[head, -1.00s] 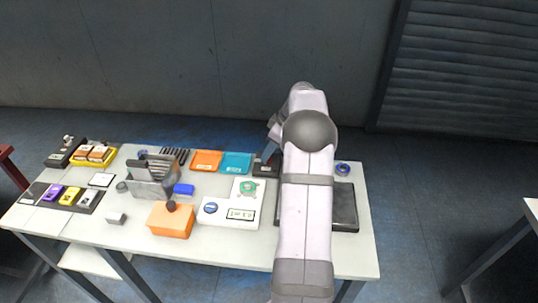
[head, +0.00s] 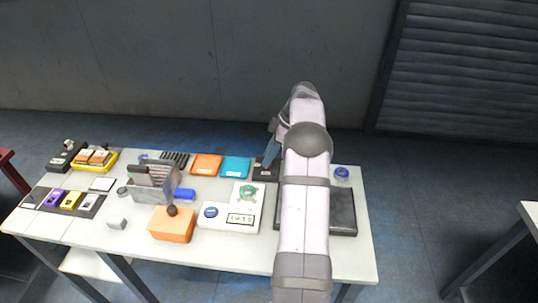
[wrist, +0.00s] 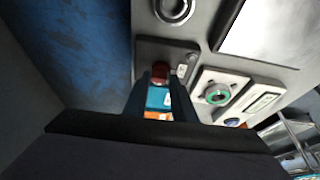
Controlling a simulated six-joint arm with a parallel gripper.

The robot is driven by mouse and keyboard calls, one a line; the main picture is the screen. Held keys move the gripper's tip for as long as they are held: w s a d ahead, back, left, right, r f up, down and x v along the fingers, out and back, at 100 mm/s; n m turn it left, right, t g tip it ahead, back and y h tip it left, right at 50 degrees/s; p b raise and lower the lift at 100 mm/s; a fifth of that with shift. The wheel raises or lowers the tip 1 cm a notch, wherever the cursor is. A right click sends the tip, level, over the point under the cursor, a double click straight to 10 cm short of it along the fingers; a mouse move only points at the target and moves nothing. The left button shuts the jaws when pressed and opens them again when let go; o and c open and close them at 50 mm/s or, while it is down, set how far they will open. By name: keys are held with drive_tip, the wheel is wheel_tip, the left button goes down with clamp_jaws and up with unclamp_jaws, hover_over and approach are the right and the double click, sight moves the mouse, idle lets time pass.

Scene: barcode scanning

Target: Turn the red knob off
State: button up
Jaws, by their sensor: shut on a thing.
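The red knob (wrist: 160,69) sits on a dark box (wrist: 183,52) in the wrist view. My gripper (wrist: 160,78) has its two dark fingers on either side of the knob and is shut on it. In the head view the dark box (head: 263,167) stands at the back of the table, beside the teal tray. My arm covers part of it, and the knob cannot be made out there. The fingertips are also hidden in that view. The knob's exact turned position is too small to read.
A white panel (head: 224,218) with a green-ringed dial (head: 248,192) lies left of my arm. Orange (head: 206,165) and teal (head: 236,168) trays lie at the back. An orange box (head: 171,229) is at the front. A dark tray (head: 343,211) and blue round object (head: 341,172) lie right.

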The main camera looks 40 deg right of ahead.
drive_tip(key=o, duration=1)
drive_tip(key=shift+o, duration=0.2)
drive_tip(key=b+v, duration=0.1)
drive_tip(key=v, duration=0.6)
drive_tip(key=shift+r, duration=0.15)
